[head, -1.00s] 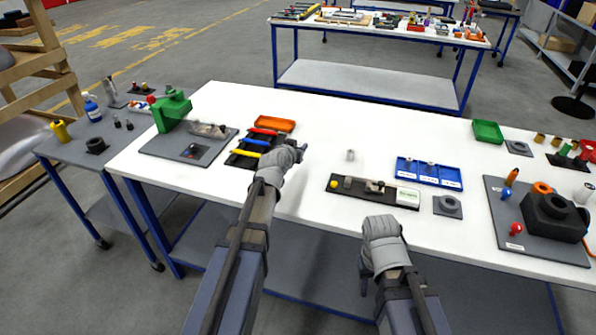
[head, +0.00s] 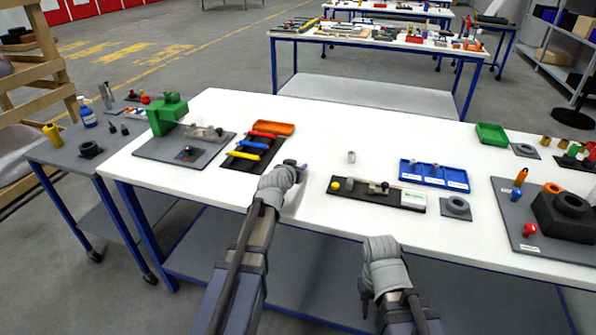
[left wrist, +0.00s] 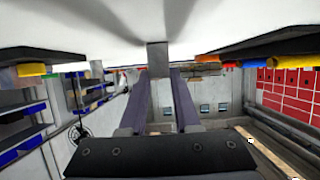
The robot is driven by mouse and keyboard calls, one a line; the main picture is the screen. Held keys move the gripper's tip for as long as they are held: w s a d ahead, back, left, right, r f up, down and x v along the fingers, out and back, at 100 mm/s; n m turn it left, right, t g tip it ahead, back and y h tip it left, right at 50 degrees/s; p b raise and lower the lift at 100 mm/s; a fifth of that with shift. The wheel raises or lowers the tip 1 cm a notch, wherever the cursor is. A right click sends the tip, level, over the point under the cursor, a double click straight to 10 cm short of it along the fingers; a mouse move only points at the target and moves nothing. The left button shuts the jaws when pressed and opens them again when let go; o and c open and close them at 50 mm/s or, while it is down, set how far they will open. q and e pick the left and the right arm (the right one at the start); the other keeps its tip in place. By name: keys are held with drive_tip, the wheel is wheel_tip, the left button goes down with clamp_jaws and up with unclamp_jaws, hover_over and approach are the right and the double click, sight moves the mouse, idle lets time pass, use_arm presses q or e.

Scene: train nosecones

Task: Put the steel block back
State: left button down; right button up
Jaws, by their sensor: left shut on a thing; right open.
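My left gripper (head: 295,167) is over the front middle of the white table, between the tool tray and the black board. In the left wrist view its two fingers are shut on a small grey steel block (left wrist: 157,56), held at their tips. In the head view the block is hard to make out at the fingertips. I cannot tell whether it touches the table. The black board (head: 409,207) lies to the right, with a yellow knob (head: 335,186), small metal parts and a label. My right gripper (head: 364,296) is open, low in front of the table edge.
A black tray (head: 237,161) with coloured-handled tools lies left of the left gripper. A small grey cylinder (head: 351,157) stands behind the board. A blue tray (head: 434,184) and a grey plate (head: 444,214) lie right. The table's back middle is clear.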

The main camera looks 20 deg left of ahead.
use_arm(q)
drive_tip(key=shift+f, duration=0.2)
drive_tip(key=c, duration=0.6)
unclamp_jaws()
drive_tip(key=shift+r, duration=0.1)
drive_tip(key=shift+r, duration=0.1)
drive_tip(key=shift+r, duration=0.15)
drive_tip(key=p+v, duration=0.4)
drive_tip(key=v, duration=0.8)
drive_tip(key=shift+p, duration=0.3)
